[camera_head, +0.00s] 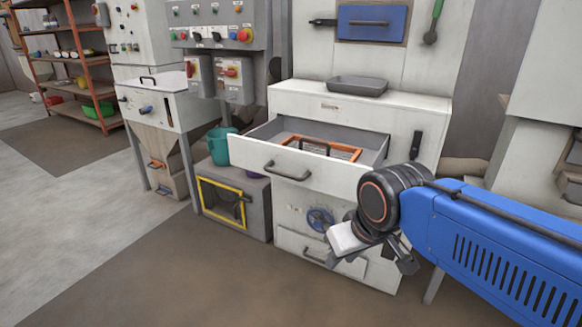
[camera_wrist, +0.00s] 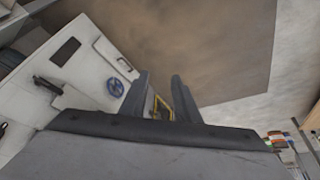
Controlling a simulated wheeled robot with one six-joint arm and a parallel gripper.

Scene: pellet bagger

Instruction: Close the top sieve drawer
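The top sieve drawer (camera_head: 243,157) stands pulled out of the white cabinet (camera_head: 403,114) in the head view. Its white front carries a dark bar handle (camera_head: 287,172). Inside lies an orange-framed sieve (camera_head: 325,148) with a dark grip. My gripper is at the end of my blue arm, in front of the cabinet, to the right of the drawer front and lower than its handle. In the wrist view its two dark fingers (camera_wrist: 159,78) are apart with nothing held between them. The drawer handle cannot be made out in the wrist view.
A grey tray (camera_head: 357,86) sits on the cabinet top. Below the drawer are a blue handwheel (camera_head: 320,219) and a lower drawer (camera_head: 308,257). A yellow-framed box (camera_head: 222,199) and a teal bucket (camera_head: 219,146) stand at left. The floor in front is clear.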

